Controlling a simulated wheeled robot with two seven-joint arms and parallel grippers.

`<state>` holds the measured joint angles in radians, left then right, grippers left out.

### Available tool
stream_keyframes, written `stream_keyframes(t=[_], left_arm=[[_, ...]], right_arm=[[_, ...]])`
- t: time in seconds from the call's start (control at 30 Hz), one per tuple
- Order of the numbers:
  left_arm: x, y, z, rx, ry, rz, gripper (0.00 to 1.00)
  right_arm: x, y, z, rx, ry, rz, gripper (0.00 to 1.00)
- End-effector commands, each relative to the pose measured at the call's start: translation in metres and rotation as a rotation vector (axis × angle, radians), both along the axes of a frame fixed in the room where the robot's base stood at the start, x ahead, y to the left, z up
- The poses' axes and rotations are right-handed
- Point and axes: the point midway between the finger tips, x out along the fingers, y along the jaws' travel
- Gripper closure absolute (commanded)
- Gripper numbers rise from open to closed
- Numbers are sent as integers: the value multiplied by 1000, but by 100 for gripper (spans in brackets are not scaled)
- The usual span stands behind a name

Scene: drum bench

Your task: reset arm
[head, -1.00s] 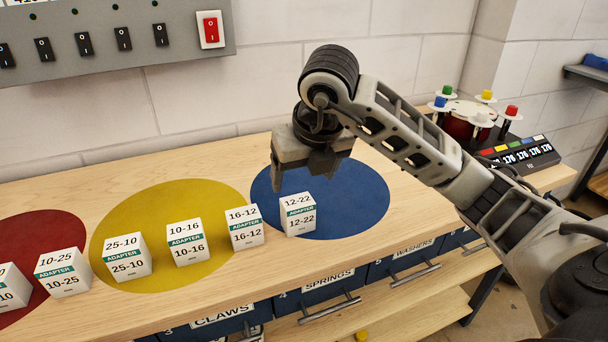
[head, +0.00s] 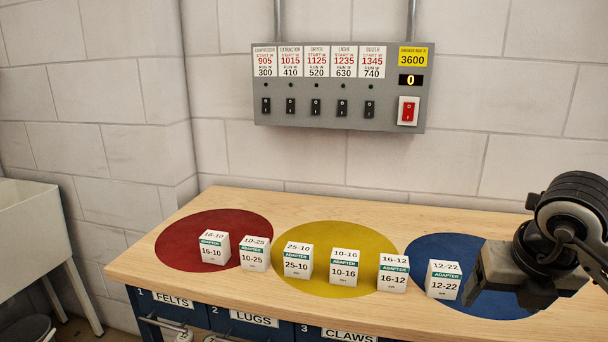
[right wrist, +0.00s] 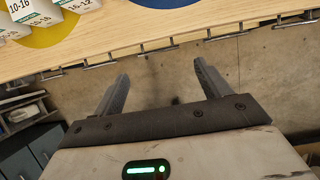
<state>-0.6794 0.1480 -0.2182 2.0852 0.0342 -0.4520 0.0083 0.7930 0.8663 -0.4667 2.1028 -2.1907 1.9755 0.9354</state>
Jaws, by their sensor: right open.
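My right gripper (head: 512,288) is at the right of the head view, in front of the blue circle (head: 425,250) and just right of the 12-22 box (head: 443,280). In the right wrist view its two fingers (right wrist: 162,85) are spread apart with nothing between them. The bench edge lies beyond the fingertips there. My left gripper is not in view.
White adapter boxes stand in a row on the wooden bench (head: 190,285): 16-10 (head: 214,248) on the red circle, 25-10 (head: 298,262) and 10-16 (head: 344,267) on yellow. A switch panel (head: 335,105) hangs on the wall. Labelled drawers are below.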

Motion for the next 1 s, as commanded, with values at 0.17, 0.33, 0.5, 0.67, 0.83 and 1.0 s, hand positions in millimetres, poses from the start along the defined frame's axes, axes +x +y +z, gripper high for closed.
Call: stream_keyframes(t=[0.17, 0.33, 0.5, 0.67, 0.83, 1.0], left_arm=[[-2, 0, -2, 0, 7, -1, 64], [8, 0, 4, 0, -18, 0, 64], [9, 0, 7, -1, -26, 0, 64], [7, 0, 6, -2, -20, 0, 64], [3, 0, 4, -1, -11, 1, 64], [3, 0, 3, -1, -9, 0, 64]], right_arm=[[-4, 32, -21, 114, 40, 116, 24], [-14, 73, -40, 271, 76, 246, 24], [-33, 126, -55, 507, 115, 388, 24], [-67, 196, -54, 921, 146, 509, 24], [-86, 249, -6, 1693, 81, 341, 24], [-43, 206, -21, 2228, -74, -397, 24]])
